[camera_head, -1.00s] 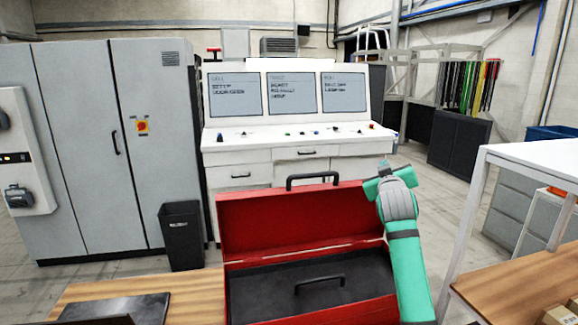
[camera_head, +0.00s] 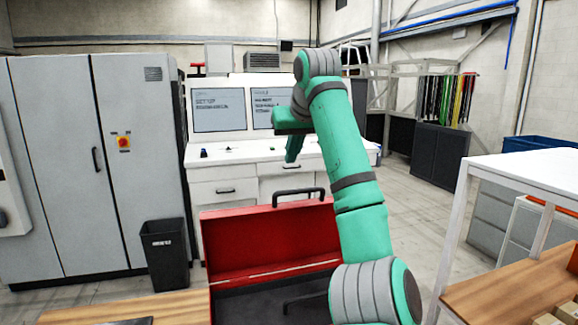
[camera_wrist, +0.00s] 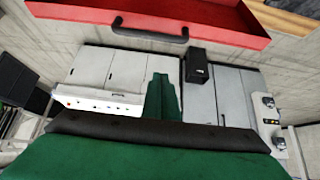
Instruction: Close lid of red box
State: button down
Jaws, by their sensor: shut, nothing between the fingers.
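The red box (camera_head: 228,290) is at the bottom centre of the head view with its lid (camera_head: 265,243) standing open. A dark handle (camera_head: 298,193) sits on the lid's top edge. Inside is a dark tray with its own handle, partly covered by my arm. My gripper (camera_head: 292,155) is raised above and beyond the lid, apart from it, and looks shut and empty. In the wrist view the closed fingers (camera_wrist: 162,97) point away, and the lid (camera_wrist: 225,18) with its handle (camera_wrist: 150,32) shows upside down at the top.
A white control console (camera_head: 225,150) stands behind the box, with a grey cabinet (camera_head: 65,170) and a black bin (camera_head: 165,255) to the left. A white table (camera_head: 540,155) and a wooden shelf (camera_head: 500,285) are at the right. Open floor lies between box and console.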

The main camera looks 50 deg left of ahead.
jog(key=shift+w+a+f, duration=0.15)
jog(key=shift+a+f, duration=0.1)
jog(key=shift+f, duration=1.15)
jog(key=shift+w+a+f, duration=0.15)
jog(key=shift+a+f, duration=0.05)
jog(key=shift+f, duration=1.15)
jog(key=shift+w+a+f, duration=0.15)
jog(key=shift+a+f, duration=0.1)
jog(key=shift+f, duration=1.15)
